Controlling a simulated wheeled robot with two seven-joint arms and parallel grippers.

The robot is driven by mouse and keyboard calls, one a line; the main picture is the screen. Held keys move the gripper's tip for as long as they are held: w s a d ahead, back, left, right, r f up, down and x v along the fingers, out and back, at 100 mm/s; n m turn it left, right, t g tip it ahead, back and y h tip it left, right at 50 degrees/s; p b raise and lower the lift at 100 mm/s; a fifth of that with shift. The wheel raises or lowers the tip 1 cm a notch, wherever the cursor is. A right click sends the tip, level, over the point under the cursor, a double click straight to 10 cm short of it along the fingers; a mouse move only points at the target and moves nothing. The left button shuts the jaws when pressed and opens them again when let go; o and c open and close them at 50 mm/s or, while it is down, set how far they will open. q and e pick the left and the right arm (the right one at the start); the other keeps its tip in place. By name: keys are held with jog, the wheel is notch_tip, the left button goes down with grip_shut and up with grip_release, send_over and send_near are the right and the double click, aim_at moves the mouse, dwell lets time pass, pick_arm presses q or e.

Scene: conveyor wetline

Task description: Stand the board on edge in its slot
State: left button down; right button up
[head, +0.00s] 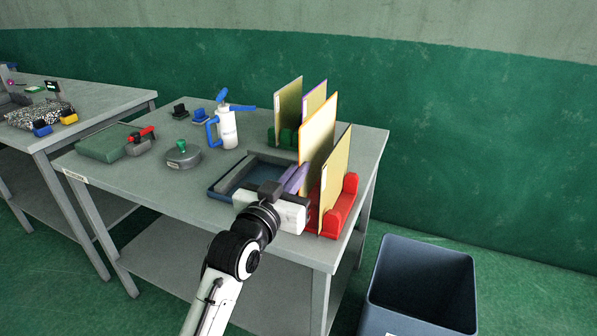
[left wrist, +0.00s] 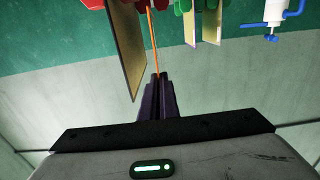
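An orange-edged board (head: 316,132) stands upright on edge above the right side of the table. My left gripper (head: 298,178) has its purple fingers at the board's near edge. In the left wrist view the board (left wrist: 154,42) shows as a thin edge running down between the closed fingers (left wrist: 157,82). The red rack (head: 346,203) holds a yellow board (head: 336,178) upright, right beside the orange-edged one. The orange-edged board's lower edge is hidden behind the gripper and yellow board, so I cannot tell whether it is seated. My right gripper is out of view.
A green rack (head: 273,138) behind holds a yellow board (head: 289,108) and a purple-edged board (head: 315,97). A blue tray (head: 224,190) lies left of my gripper. A white bottle (head: 227,130) and a round grey pot (head: 182,157) stand farther left. A dark bin (head: 425,265) stands right.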

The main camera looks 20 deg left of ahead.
pick_arm(q)
notch_tip(320, 180, down, 7)
jog(key=b, duration=0.4)
dwell(2.1)
jog(key=c, duration=2.3)
grip_release()
jog(key=shift+s, duration=0.15)
jog(key=s+p, duration=0.2)
jog(key=s, duration=0.2)
jog(key=shift+s+a+f, duration=0.1)
jog(key=shift+s, duration=0.05)
jog(key=o, duration=0.6)
